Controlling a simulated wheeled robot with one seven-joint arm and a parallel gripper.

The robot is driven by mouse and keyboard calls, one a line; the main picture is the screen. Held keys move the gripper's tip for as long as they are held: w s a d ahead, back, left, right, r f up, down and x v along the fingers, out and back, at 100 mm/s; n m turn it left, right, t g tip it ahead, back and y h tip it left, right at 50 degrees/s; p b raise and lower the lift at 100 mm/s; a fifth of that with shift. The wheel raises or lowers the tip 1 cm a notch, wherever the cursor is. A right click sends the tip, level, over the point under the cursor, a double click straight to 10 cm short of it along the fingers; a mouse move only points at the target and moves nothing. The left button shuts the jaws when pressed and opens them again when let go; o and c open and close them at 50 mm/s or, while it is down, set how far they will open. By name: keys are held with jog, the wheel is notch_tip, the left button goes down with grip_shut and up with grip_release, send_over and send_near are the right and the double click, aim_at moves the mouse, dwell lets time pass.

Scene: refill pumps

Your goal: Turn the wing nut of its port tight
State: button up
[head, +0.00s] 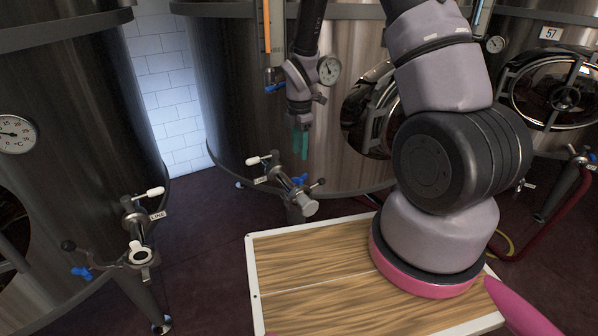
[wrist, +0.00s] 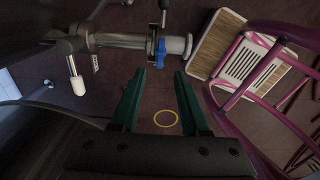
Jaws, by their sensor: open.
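A metal port (head: 290,190) sticks out low from the front of the middle tank, with a blue wing nut (head: 300,180) on it. In the wrist view the port pipe (wrist: 115,41) runs across the top, and the blue wing nut (wrist: 161,50) stands on it beside a pale end cap (wrist: 178,46). My gripper (head: 300,153) has green fingers and hangs above the port. In the wrist view my gripper (wrist: 160,75) is open and empty, and the wing nut appears just beyond the gap between its fingertips. The depth between them is hard to judge.
A white-handled lever (wrist: 76,80) sits left of the port. The left tank has another port (head: 138,245) with a blue wing nut (head: 82,271). A thermometer (head: 329,69) and a round hatch (head: 372,110) are on the middle tank. A yellow ring (wrist: 165,118) lies on the floor.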

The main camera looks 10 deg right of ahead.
aim_at(300, 176)
notch_tip(300, 176, down, 10)
jog(key=shift+r, duration=0.25)
grip_shut()
